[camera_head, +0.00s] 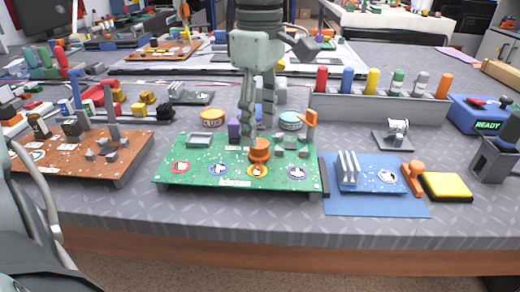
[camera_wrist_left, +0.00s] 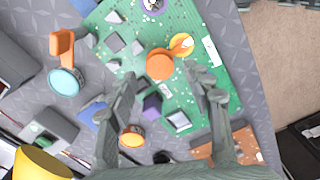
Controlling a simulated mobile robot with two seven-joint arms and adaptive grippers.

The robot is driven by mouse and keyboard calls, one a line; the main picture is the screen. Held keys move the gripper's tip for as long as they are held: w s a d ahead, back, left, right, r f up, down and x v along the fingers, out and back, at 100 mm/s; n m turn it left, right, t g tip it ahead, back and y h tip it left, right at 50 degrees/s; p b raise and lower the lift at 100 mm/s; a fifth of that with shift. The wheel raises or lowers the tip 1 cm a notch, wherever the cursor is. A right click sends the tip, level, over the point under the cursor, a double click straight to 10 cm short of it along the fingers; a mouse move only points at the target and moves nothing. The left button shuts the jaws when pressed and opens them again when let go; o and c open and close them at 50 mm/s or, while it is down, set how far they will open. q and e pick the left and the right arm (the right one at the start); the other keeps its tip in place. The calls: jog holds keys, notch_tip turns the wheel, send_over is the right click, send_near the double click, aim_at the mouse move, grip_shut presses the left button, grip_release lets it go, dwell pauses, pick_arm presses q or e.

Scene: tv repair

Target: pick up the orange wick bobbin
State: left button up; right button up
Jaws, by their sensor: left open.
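The orange wick bobbin (camera_head: 212,117), a low round orange piece with a pale label on its side, stands on the grey mat just behind the green board (camera_head: 225,172). It also shows in the left wrist view (camera_wrist_left: 132,137), low between my fingers and nearer the palm than the fingertips. My left gripper (camera_head: 256,136) points down over the back of the green board, right of the bobbin and apart from it. Its fingers are spread and empty in the left wrist view (camera_wrist_left: 162,88). My right gripper is not in either view.
An orange cylinder (camera_head: 260,150) stands on the green board, near my fingertips. A purple block (camera_head: 234,128) and a light-blue tin (camera_head: 290,120) stand close by. A grey rack (camera_head: 375,109) of coloured pens is behind right; a brown board (camera_head: 80,165) is left.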

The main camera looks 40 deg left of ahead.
aim_at(259, 143)
pick_arm(q)
jog(key=shift+f, duration=1.6)
grip_shut()
